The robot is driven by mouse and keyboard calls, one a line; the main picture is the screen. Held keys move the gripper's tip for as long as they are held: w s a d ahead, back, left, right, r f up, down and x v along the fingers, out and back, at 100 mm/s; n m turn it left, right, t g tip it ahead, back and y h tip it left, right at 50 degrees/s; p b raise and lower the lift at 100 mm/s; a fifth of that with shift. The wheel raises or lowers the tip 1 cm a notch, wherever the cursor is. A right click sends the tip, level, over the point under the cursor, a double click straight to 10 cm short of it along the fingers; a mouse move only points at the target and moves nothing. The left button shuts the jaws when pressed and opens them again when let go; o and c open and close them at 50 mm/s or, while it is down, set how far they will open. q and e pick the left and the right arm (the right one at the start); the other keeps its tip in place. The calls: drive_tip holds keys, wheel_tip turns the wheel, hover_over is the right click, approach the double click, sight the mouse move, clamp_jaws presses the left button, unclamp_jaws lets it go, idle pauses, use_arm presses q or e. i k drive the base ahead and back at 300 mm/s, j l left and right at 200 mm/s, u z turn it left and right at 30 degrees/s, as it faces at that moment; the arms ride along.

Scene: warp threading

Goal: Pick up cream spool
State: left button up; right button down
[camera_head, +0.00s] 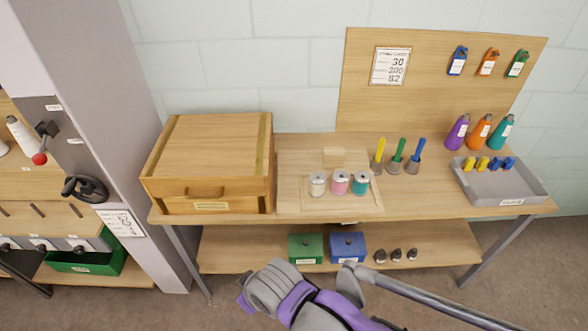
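A small cream-white spool (317,189) stands upright on a pale wooden board on the table, the leftmost of three short spools in a row. A pink spool (339,189) and a teal spool (360,189) stand to its right, a little apart from it. A larger off-white cone (20,134) shows at the far left, partly cut off by the picture's edge.
A wooden box (210,155) stands left of the board (296,202). Tools with yellow, green and blue handles stand behind right. A grey tray (530,190) with yellow and blue pieces lies at the right. A grey and purple shape (300,295) covers the bottom middle.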

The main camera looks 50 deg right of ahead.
sight(317, 179)
drive_tip(key=z, duration=1.95)
drive_tip(key=i+l+u, duration=0.3)
drive_tip(key=i+u, duration=0.15)
drive_tip(key=i+l+u, duration=0.4)
drive_tip(key=i+l, duration=0.05)
drive_tip(key=i, duration=0.05)
